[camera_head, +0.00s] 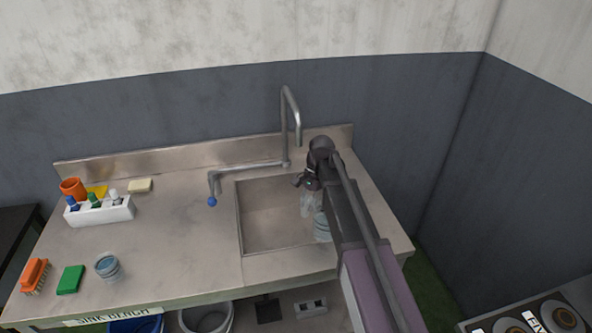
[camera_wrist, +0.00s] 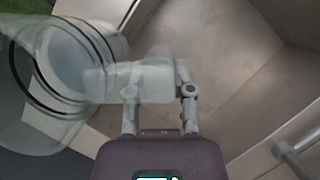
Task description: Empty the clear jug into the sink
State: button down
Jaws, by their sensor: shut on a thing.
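The clear jug (camera_head: 322,228) is partly hidden behind my arm, over the right side of the sink (camera_head: 268,240). In the wrist view the jug (camera_wrist: 72,62) fills the left side, see-through with dark bands around it. My gripper (camera_wrist: 158,88) is shut on the jug's clear handle part, which lies between the two fingers. In the head view my gripper (camera_head: 308,190) is above the right part of the basin. I cannot tell how far the jug is tilted or whether liquid is in it. No stream shows.
A white caddy (camera_head: 100,212) with bottles, a green sponge (camera_head: 71,280), an orange brush (camera_head: 34,273) and a small cup (camera_head: 107,266) occupy the bench's left.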

jog(key=shift+w+f, duration=0.1)
jog(key=shift+w, duration=0.4)
jog(key=w+a+f+m+t+y+b, duration=0.1)
jog(key=w+a+f+m+b, duration=0.1)
jog(key=w, duration=0.8)
jog(key=w+a+f+m+t+y+b, duration=0.1)
jog(key=w+m, duration=0.4)
jog(key=w, duration=0.6)
jog(key=shift+w+a+f+m+b, duration=0.35)
jog(key=shift+a+f+b, duration=0.3)
jog(key=shift+a, duration=0.75)
jog(key=shift+f, duration=0.1)
jog(key=shift+t, duration=0.9)
jog(key=f+b, duration=0.2)
jog(key=b, duration=0.1)
jog(key=f+b, duration=0.3)
jog(key=shift+w+f, duration=0.2)
jog(key=shift+f, duration=0.05)
jog(key=shift+r+y, duration=0.15)
jog(key=shift+y, duration=0.15)
jog(key=shift+w+a+r+t+p, duration=0.1)
jog(key=shift+w+r+t+p, duration=0.05)
jog(key=shift+r+t+p, duration=0.5)
